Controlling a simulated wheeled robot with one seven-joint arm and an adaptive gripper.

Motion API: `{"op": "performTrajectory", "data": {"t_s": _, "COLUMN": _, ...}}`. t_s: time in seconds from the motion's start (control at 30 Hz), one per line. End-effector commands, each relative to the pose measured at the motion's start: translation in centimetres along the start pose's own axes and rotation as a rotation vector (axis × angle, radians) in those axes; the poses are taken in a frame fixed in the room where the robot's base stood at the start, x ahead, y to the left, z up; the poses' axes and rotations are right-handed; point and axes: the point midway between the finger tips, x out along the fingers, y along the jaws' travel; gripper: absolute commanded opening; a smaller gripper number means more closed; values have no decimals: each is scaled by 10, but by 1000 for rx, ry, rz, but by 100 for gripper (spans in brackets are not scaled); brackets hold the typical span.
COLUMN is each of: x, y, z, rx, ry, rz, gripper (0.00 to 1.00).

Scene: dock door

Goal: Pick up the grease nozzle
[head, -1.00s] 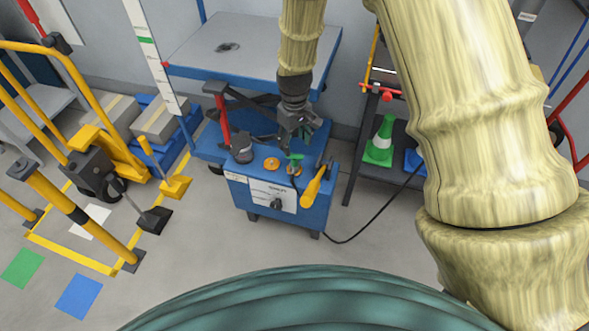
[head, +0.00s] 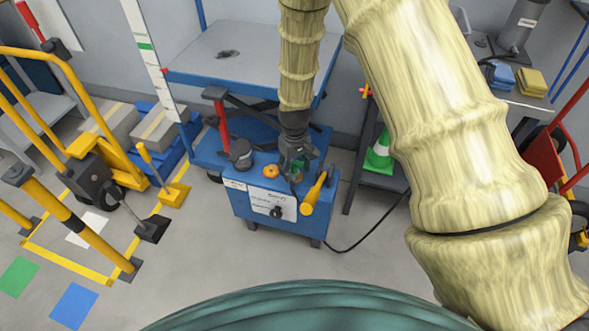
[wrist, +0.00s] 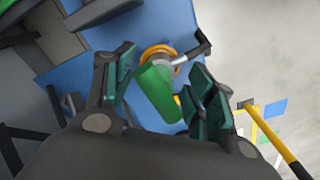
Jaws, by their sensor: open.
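What I take to be the grease nozzle (wrist: 158,90) is a green cylinder with a grey metal part and a dark bent arm. In the wrist view an orange-yellow ring (wrist: 152,50) shows at its far end, over a blue surface. My gripper (wrist: 163,88) is open, with a finger on either side of the green body; I cannot tell whether either touches it. In the head view my gripper (head: 297,165) is pointed down at the top of the blue cart (head: 245,203) and hides most of the nozzle.
On the cart are an orange knob-like piece (head: 271,171), a dark round container (head: 240,153) and a yellow-handled tool (head: 314,193) at the right edge. A blue lift table (head: 225,50) stands behind. Floor in front is clear.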

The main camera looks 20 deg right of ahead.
Motion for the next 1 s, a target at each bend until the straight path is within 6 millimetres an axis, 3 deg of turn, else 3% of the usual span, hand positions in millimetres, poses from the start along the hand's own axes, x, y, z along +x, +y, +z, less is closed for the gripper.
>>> {"op": "performTrajectory", "data": {"t_s": 0.13, "x": 19, "y": 0, "z": 0, "rx": 0, "ry": 0, "rz": 0, "gripper": 55}}
{"op": "performTrajectory", "data": {"t_s": 0.4, "x": 21, "y": 0, "z": 0, "rx": 0, "ry": 1, "rz": 1, "gripper": 55}}
{"op": "performTrajectory", "data": {"t_s": 0.7, "x": 21, "y": 0, "z": 0, "rx": 0, "ry": 1, "rz": 0, "gripper": 1}}
{"op": "performTrajectory", "data": {"t_s": 1.0, "x": 21, "y": 0, "z": 0, "rx": 0, "ry": 1, "rz": 0, "gripper": 0}}
